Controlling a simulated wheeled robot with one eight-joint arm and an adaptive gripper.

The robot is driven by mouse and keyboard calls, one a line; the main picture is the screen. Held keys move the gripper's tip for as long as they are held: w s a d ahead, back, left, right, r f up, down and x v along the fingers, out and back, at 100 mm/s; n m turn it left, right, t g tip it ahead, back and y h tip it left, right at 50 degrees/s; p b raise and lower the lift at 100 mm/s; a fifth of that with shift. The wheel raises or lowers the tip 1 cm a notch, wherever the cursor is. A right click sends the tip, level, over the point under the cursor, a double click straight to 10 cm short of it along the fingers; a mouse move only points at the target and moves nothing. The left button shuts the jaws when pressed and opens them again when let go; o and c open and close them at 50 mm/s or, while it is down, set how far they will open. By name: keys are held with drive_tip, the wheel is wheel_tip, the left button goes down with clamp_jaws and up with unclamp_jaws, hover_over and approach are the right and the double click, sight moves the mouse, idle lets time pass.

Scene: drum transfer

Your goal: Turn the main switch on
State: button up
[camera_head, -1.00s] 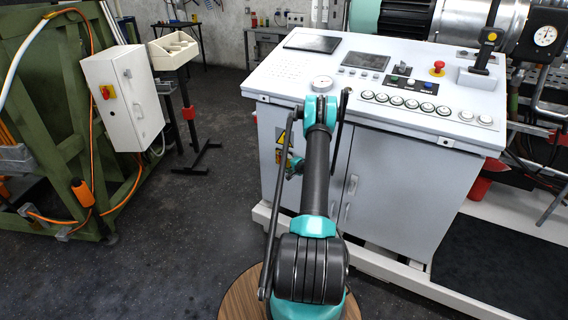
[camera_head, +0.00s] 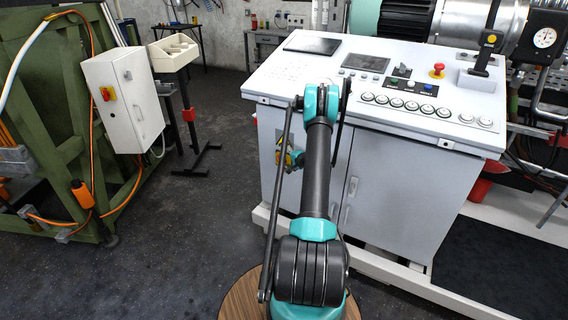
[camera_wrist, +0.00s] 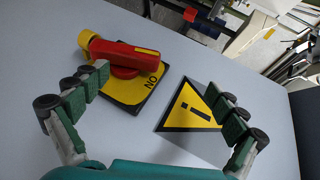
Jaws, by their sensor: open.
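The main switch (camera_wrist: 128,58) is a red rotary handle with a yellow end, on a black and yellow plate marked ON, which reads upside down. It sits on the grey front panel (camera_wrist: 205,55) in the wrist view. A yellow warning triangle (camera_wrist: 190,108) is to its right. My gripper (camera_wrist: 157,85) is open and empty, its green-padded fingers on either side of the view. The left finger is near the switch's yellow end, and the right finger is beside the triangle. I cannot tell whether the left finger touches the switch. In the head view my arm largely hides this area.
The control console (camera_head: 395,135) has buttons, a screen and a red emergency button (camera_head: 437,70) on top. A white box (camera_head: 125,98) with another red-yellow switch hangs on the green frame (camera_head: 50,110) at left.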

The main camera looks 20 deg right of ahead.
drive_tip(key=shift+r, duration=2.5)
